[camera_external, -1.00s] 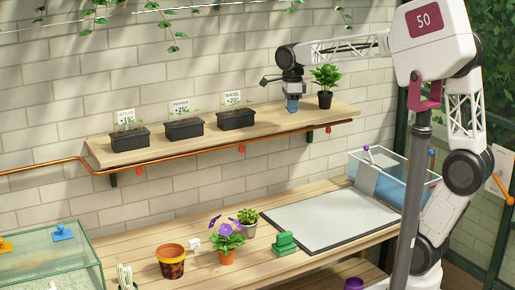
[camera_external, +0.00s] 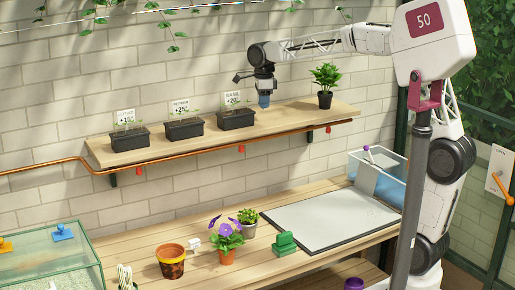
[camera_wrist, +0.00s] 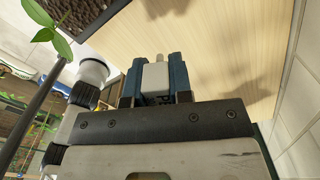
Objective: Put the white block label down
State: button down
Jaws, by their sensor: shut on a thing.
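My gripper (camera_external: 264,101) is above the wooden shelf, just right of the rightmost black planter. In the wrist view its blue fingers (camera_wrist: 157,85) are shut on a small white block (camera_wrist: 155,76), taken to be the white block label; a pale rounded tip sticks out beyond it. The fingers hide its sides. In the external view the held piece is too small to make out. The pale shelf top (camera_wrist: 200,40) lies beyond the fingers, and whether the block touches it I cannot tell.
Several black planters with white cards stand on the shelf, the nearest at my gripper's left (camera_external: 236,119). A potted plant (camera_external: 325,85) stands at the shelf's right. Bare shelf lies between them. Below, the bench holds flowerpots, a small white object (camera_external: 194,243) and a green block (camera_external: 285,242).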

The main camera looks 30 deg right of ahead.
aim_at(261, 119)
jog(key=shift+w+a, duration=0.2)
jog(key=shift+w, duration=0.4)
jog(key=shift+f, duration=0.1)
jog(key=shift+f, duration=1.7)
jog(key=shift+f, duration=0.1)
jog(key=c, duration=1)
grip_release()
notch_tip(261, 119, up, 12)
jog(key=shift+r, duration=0.1)
